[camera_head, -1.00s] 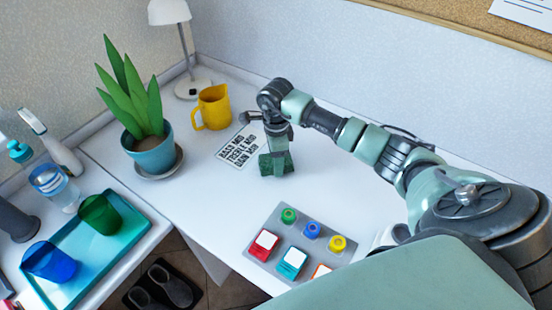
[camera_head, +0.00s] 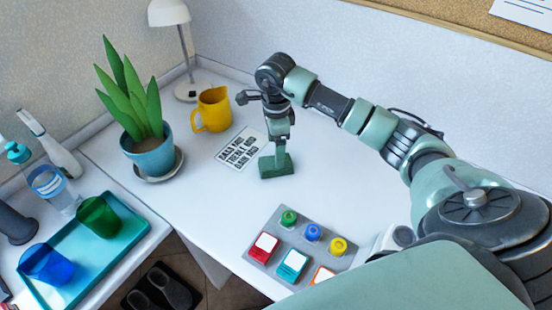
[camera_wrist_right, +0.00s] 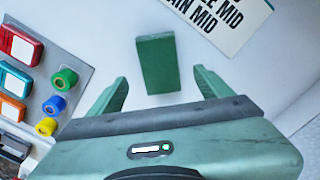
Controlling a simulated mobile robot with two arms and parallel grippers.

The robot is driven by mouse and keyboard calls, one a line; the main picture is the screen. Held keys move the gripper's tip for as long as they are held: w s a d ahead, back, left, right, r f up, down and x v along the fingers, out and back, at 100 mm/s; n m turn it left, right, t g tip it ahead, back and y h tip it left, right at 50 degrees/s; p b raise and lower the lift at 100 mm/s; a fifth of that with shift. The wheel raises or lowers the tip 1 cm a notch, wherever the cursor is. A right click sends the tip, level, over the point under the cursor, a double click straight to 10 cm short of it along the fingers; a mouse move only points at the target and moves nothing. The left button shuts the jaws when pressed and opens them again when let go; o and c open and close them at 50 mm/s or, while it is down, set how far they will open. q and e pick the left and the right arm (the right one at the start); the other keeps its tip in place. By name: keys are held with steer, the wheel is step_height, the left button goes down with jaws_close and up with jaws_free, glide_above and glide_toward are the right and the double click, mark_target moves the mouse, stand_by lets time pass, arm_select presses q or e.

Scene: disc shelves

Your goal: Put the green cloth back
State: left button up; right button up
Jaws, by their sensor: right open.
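The green cloth (camera_head: 276,166) looks like a small flat green block and lies on the white desk, just right of the printed card. It also shows in the right wrist view (camera_wrist_right: 156,62), upper middle, as a plain green rectangle. My right gripper (camera_head: 280,143) hangs above it, pointing down. In the right wrist view the gripper (camera_wrist_right: 160,76) is open, with one finger to each side of the cloth and nothing between them. My left gripper is not in view.
A panel (camera_head: 258,245) with coloured buttons and knobs lies in front. A yellow mug (camera_head: 213,109), a potted plant (camera_head: 153,153) and a lamp (camera_head: 187,90) stand to the left. A teal tray (camera_head: 125,240) holds green and blue cups. A printed card (camera_head: 241,148) lies beside the cloth.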

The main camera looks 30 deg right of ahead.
step_height(320, 180, up, 6)
steer(key=shift+f, duration=0.15)
steer(key=shift+f, duration=0.1)
stand_by(0.5)
